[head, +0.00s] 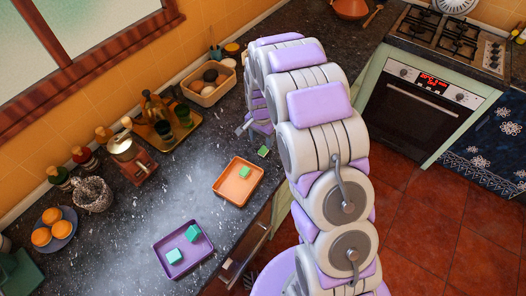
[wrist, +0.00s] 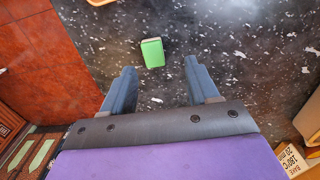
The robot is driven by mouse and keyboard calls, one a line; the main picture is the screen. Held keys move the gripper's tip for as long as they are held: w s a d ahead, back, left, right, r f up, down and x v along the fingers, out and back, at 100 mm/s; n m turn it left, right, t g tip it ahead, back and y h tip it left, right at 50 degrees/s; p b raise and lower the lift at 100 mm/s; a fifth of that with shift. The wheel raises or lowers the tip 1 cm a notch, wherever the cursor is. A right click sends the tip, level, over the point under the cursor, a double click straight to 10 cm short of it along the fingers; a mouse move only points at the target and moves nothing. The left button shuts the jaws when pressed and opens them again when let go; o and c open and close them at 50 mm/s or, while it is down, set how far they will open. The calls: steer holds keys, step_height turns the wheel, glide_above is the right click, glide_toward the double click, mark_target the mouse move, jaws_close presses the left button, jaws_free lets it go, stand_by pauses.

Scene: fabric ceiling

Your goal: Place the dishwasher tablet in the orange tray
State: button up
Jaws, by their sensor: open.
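A green dishwasher tablet (head: 263,151) lies on the dark counter just beyond the far right corner of the orange tray (head: 230,191). Another green tablet (head: 244,172) lies inside that tray. In the wrist view the loose tablet (wrist: 152,52) lies on the counter ahead of the gap between my fingers. My gripper (wrist: 160,65) is open and empty, with its two dark fingers apart. In the head view my arm hides most of the gripper. An orange edge, likely the tray's, shows at the top left of the wrist view.
A purple tray (head: 160,252) with two green tablets stands nearer on the counter. A box of eggs (head: 204,98), a wooden tray of glasses (head: 182,137) and a grinder (head: 130,158) stand toward the wall. The counter around the loose tablet is clear.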

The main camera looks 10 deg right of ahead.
mark_target(263, 149)
steer(key=f, duration=0.3)
steer(key=f+b, duration=0.1)
steer(key=f, duration=0.1)
steer(key=shift+s+d+f, duration=0.1)
steer(key=shift+s+d, duration=0.15)
steer(key=shift+s, duration=0.05)
jaws_close()
stand_by(0.4)
